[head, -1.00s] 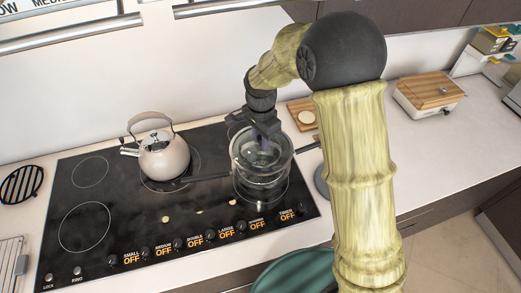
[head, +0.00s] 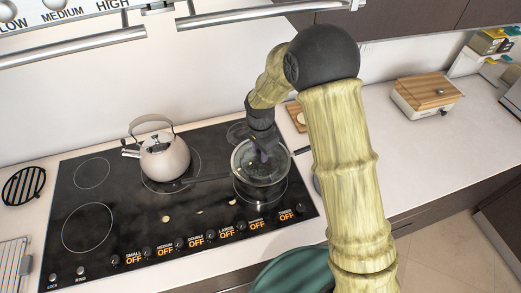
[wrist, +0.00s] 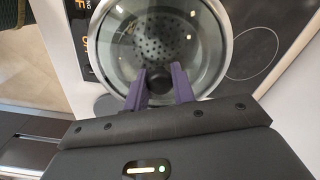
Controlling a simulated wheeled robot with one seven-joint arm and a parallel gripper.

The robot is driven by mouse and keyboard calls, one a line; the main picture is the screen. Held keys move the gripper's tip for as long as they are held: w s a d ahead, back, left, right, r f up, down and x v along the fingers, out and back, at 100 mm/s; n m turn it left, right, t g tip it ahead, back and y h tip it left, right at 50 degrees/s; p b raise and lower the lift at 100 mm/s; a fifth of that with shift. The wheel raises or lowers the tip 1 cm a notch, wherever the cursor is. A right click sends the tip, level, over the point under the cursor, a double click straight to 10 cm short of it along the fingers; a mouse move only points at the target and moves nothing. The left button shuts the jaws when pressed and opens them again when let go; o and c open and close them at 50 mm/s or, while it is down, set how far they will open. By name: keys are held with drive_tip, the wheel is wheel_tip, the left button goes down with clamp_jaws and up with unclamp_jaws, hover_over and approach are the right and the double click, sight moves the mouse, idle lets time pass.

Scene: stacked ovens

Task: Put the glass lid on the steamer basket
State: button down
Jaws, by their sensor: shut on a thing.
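The glass lid (head: 277,168) is a clear disc with a metal rim and a dark knob (wrist: 158,79). My gripper (head: 262,153) is above the lid, and its purple fingers (wrist: 160,88) are shut on the knob. The lid is over the steamer basket, whose perforated floor (wrist: 158,38) shows through the glass in the wrist view. In the head view, the glassy side of the vessel (head: 258,193) shows below the lid, on the right part of the cooktop. I cannot tell whether the lid's rim touches the basket or hovers just above it.
A beige kettle (head: 166,158) stands left of the basket on the black cooktop (head: 130,215). A white box with a wooden lid (head: 427,92) is at the back right. A dark trivet (head: 22,186) lies at the left.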

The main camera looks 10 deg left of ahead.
drive_tip(key=shift+f, duration=0.1)
drive_tip(key=shift+w+f, duration=0.1)
drive_tip(key=shift+f, duration=0.15)
drive_tip(key=shift+f+b, duration=0.15)
drive_tip(key=shift+b, duration=0.2)
drive_tip(key=shift+f, duration=0.1)
drive_tip(key=c, duration=1.2)
unclamp_jaws()
drive_tip(key=shift+o, duration=0.2)
